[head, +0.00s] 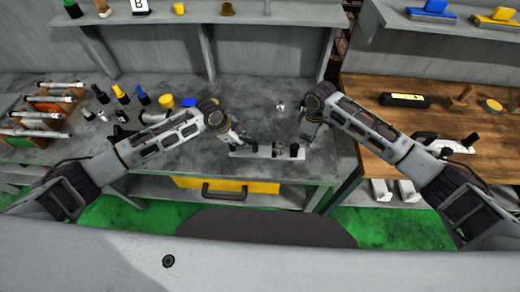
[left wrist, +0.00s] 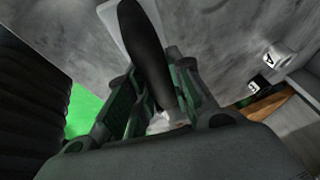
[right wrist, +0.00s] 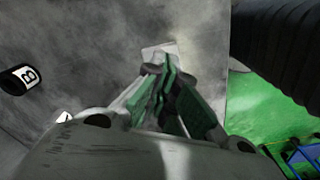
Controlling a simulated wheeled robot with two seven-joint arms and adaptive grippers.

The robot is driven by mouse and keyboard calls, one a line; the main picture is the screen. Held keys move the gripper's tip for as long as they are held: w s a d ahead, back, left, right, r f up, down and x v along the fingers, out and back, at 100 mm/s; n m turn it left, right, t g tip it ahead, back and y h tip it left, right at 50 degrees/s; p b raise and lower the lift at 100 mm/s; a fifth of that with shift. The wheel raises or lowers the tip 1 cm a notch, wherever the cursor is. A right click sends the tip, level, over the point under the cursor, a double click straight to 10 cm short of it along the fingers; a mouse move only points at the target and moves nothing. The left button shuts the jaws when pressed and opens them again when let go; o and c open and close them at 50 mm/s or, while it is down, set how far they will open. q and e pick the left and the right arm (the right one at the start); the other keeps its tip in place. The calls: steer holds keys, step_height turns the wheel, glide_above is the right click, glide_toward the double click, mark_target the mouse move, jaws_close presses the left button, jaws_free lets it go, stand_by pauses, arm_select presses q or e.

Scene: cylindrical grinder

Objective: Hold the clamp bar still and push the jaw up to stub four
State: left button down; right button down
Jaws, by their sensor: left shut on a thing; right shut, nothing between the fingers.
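The clamp bar (head: 262,153) is a pale flat bar lying near the front edge of the grey bench. A small jaw-like block (head: 278,148) and a dark upright piece (head: 294,151) stand towards its right end. My left gripper (head: 243,140) is at the bar's left end, shut on a black handle-like piece, which the left wrist view shows between the green-padded fingers (left wrist: 158,78). My right gripper (head: 303,138) is shut and empty by the bar's right end. In the right wrist view its closed fingertips (right wrist: 161,66) overlap the pale bar end (right wrist: 160,50). Stub numbering is unreadable.
Several black, yellow and blue tools (head: 121,94) stand on the bench at left. A small metallic piece (head: 281,106) lies behind the bar. A black cylinder marked B (right wrist: 22,78) shows in the right wrist view. A wooden bench (head: 455,125) stands at right, beyond a gap.

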steer(key=shift+a, duration=3.7)
stand_by(2.5)
steer(key=shift+r, duration=0.1)
step_height(320, 180, up, 7)
steer(key=shift+d, duration=0.45)
stand_by(1.5)
